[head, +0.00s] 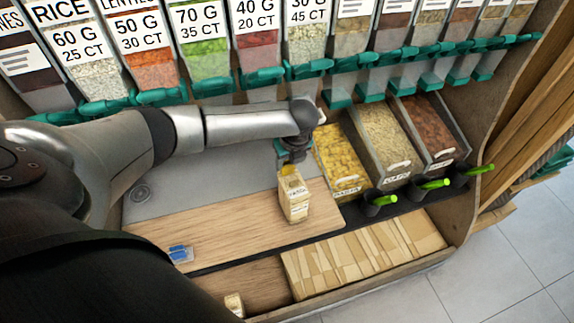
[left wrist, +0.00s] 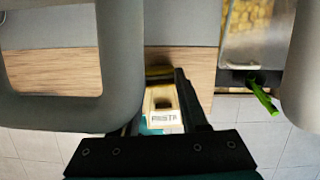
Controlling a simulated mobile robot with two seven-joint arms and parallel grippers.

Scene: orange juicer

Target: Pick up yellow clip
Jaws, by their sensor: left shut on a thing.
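The yellow clip (head: 288,170) is a small yellow piece at my left gripper's fingertips, mostly hidden by the fingers. My left gripper (head: 291,160) points down and is shut on it. Directly below stands a tan paper bag labelled as pasta (head: 294,200), upright on the wooden board. I cannot tell whether the clip touches the bag's top. In the left wrist view the bag (left wrist: 162,112) shows between the dark fingers, and a dark yellowish strip (left wrist: 159,72) lies near the fingertips. My right gripper is not in view.
Blue clips (head: 180,254) lie on the wooden board (head: 235,215) at left. Open bins of pasta (head: 341,160), grain (head: 384,137) and a reddish food (head: 432,128) stand at right, with green-handled scoops (head: 432,186) in front. Labelled dispensers (head: 200,45) line the back.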

